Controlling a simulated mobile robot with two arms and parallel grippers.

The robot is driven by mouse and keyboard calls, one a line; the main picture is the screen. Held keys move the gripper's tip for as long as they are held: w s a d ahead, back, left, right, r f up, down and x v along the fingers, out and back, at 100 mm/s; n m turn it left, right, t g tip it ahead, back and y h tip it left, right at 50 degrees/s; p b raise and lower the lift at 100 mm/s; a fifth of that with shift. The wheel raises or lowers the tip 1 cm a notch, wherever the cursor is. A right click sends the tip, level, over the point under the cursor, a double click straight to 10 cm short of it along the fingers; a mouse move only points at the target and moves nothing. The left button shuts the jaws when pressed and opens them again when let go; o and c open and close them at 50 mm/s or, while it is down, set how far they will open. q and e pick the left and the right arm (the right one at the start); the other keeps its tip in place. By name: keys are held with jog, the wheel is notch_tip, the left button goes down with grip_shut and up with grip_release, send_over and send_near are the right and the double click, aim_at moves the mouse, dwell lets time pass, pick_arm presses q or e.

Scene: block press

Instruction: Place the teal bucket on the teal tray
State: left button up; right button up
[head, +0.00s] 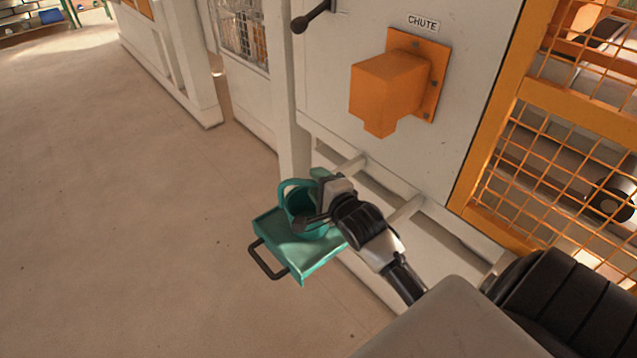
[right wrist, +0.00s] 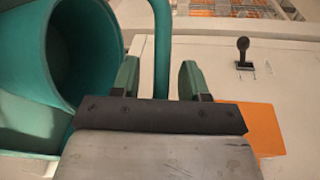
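The teal bucket (head: 301,219) appears to stand upright on the teal tray (head: 300,262), toward its back edge. Its handle arches above the rim at the left in the head view. My right gripper (head: 318,199) is at the bucket's right side. In the right wrist view, the bucket (right wrist: 85,50) is at the left, and a teal handle bar runs between the two fingers of my right gripper (right wrist: 160,80). Gaps show on both sides of the bar, so the fingers are apart and not closed on it. My left gripper is out of view.
The tray has a dark pull handle (head: 267,260) at its front and sits on pale rails from the machine. An orange chute (head: 388,86) juts out above. An orange mesh fence (head: 562,150) stands at the right. The floor at the left is clear.

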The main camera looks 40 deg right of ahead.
jog(key=shift+r, duration=0.15)
jog(key=s+a+r, duration=0.1)
jog(key=s, duration=1.1)
jog(key=shift+r, duration=0.35)
jog(key=shift+w, duration=0.1)
dwell(0.6)
